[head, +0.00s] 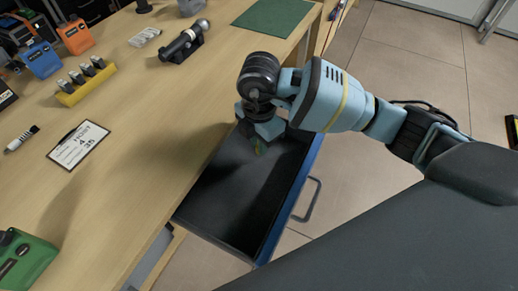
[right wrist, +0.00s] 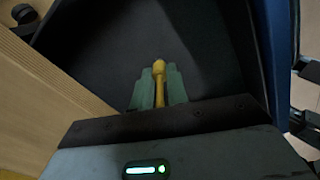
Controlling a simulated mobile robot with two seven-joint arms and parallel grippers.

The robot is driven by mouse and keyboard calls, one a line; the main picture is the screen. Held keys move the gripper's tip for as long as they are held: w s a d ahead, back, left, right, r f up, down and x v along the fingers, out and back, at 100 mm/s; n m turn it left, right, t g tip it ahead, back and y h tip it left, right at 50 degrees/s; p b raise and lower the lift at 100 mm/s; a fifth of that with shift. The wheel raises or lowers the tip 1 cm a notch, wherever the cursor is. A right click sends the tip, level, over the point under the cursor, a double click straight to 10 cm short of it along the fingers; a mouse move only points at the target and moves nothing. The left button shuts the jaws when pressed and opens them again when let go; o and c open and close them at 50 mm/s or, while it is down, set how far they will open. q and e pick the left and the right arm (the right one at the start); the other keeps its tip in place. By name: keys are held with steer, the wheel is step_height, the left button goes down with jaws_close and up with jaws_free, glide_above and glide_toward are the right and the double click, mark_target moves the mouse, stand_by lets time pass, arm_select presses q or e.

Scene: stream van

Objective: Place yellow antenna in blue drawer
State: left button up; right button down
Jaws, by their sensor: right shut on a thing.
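The blue drawer (head: 285,218) is pulled out from under the wooden table, with a dark, empty-looking inside. My right gripper (head: 258,147) points down over the far part of the drawer. In the right wrist view, my right gripper (right wrist: 158,88) is shut on the yellow antenna (right wrist: 158,70), whose rounded tip sticks out past the fingers toward the dark drawer floor (right wrist: 130,35). Only a small bit of the antenna shows in the head view; I cannot tell whether it touches the floor. My left gripper is not in view.
The wooden table (head: 130,130) carries a yellow holder (head: 85,82), a label card (head: 79,145), a marker (head: 22,138), a black microphone-like item (head: 183,44), a green mat (head: 272,18) and a green box (head: 25,258). The drawer's handle (head: 311,200) sticks out over open tiled floor.

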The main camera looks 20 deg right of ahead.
steer(key=shift+f, duration=1.8)
steer(key=c, duration=1.4)
jaws_free()
steer(key=shift+r, duration=0.1)
step_height(320, 180, up, 12)
steer(key=shift+p, duration=0.55)
